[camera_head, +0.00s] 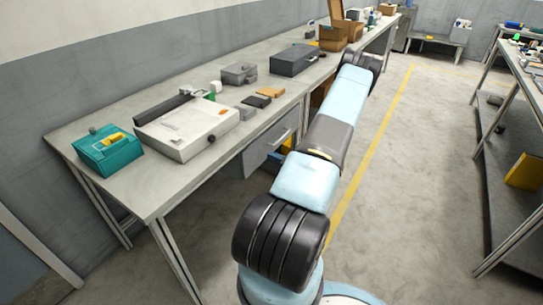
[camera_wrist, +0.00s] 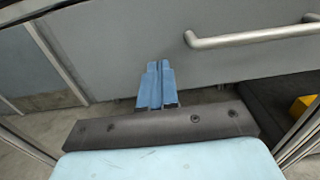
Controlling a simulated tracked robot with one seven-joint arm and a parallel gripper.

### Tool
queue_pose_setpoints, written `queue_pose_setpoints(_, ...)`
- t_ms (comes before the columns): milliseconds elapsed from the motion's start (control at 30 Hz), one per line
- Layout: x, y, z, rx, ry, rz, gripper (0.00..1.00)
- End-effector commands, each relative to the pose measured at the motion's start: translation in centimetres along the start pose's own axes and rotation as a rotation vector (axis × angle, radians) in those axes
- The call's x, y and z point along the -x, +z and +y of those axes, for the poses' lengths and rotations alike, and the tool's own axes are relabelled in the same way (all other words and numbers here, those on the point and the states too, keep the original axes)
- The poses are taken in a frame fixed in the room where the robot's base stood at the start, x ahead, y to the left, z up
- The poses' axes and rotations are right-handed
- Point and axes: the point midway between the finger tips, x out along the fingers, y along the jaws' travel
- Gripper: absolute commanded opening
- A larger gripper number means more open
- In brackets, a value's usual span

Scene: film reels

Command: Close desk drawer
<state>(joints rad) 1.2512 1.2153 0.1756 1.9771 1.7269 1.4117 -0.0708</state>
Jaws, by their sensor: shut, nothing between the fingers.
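The desk drawer (camera_head: 266,148) has a plain grey front with a bar handle and sits under the front edge of the long workbench (camera_head: 160,193). My arm hides its right part in the head view, and I cannot tell how far it stands out. In the wrist view, the grey drawer front (camera_wrist: 120,42) fills the upper middle, with its metal handle (camera_wrist: 250,36) at upper right. My gripper (camera_wrist: 158,66) has its blue fingers together and empty, pointing at the lower part of the front, left of the handle. Whether they touch it is unclear. The head view hides the gripper.
On the bench are a teal box (camera_head: 108,152), a white flat machine (camera_head: 188,128), a grey case (camera_head: 296,60) and cardboard boxes (camera_head: 335,38). A yellow object (camera_wrist: 304,106) lies below the drawer at right. The floor aisle (camera_head: 420,170) is clear; another bench (camera_head: 500,95) stands right.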

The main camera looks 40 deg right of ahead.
Motion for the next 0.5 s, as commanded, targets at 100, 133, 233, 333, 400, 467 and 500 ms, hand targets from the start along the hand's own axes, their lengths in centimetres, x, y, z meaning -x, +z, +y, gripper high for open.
queue_pose_setpoints(100, 2.5, 0.0, -0.2, 0.0, -0.004, 0.001, 0.0)
queue_pose_setpoints(133, 3.1, 0.0, -0.2, 0.0, -0.005, 0.001, 0.0)
queue_pose_setpoints(233, 5.2, -0.1, -0.3, 0.0, -0.006, 0.003, 0.0)
queue_pose_setpoints(333, 7.0, 0.0, -0.3, 0.0, -0.006, 0.001, 0.0)
queue_pose_setpoints(400, 8.1, -0.1, -0.3, -0.001, -0.007, 0.002, 0.0)
queue_pose_setpoints(467, 8.9, -0.1, -0.3, 0.0, -0.007, 0.003, 0.0)
queue_pose_setpoints(500, 9.3, -0.1, -0.3, 0.0, -0.007, 0.003, 0.0)
